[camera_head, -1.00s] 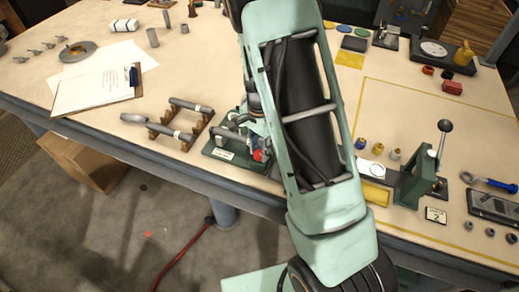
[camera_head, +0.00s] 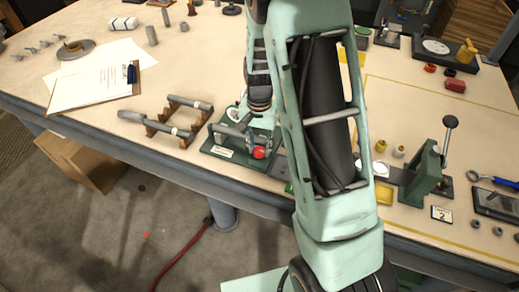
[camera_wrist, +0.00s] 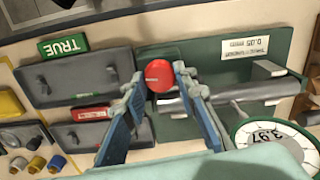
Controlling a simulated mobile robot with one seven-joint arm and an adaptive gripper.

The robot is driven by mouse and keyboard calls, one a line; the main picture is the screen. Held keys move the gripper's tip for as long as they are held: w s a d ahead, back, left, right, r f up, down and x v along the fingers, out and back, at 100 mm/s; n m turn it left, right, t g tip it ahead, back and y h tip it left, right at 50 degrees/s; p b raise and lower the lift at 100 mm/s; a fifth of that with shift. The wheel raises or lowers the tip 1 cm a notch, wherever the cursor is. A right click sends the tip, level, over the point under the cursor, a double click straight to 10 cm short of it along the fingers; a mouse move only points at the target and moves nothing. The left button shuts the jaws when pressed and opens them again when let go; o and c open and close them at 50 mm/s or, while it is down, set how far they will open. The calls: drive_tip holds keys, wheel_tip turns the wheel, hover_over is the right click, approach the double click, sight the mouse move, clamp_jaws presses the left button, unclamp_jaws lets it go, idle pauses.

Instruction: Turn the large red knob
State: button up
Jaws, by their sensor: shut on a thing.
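The large red knob (camera_wrist: 160,76) is round with a pale mark on its face. It sits at the end of a grey cylinder (camera_wrist: 235,93) on a green fixture (camera_wrist: 190,53). My gripper (camera_wrist: 157,75) has its two blue fingers on either side of the knob, shut on it. In the head view the knob (camera_head: 259,152) shows at the front of the green fixture (camera_head: 222,152), just left of my arm. The fingers are hard to make out there. A round dial (camera_wrist: 268,140) reading about 3.97 stands beside the cylinder.
Left of the fixture is a rack with grey rods (camera_head: 170,121). A clipboard (camera_head: 90,88) lies farther left. Right of my arm stands a green lever press (camera_head: 425,175). A green "TRUE" sign (camera_wrist: 63,45) and grey panels (camera_wrist: 78,78) lie beside the fixture.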

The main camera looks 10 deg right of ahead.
sight(259, 150)
drive_tip(key=n+b, duration=0.2)
drive_tip(key=n, duration=0.4)
drive_tip(key=shift+n, duration=0.3)
idle(0.4)
drive_tip(key=o, duration=1.2)
drive_tip(key=shift+c, duration=0.2)
drive_tip(key=shift+r, duration=0.1)
wheel_tip(259, 150, up, 12)
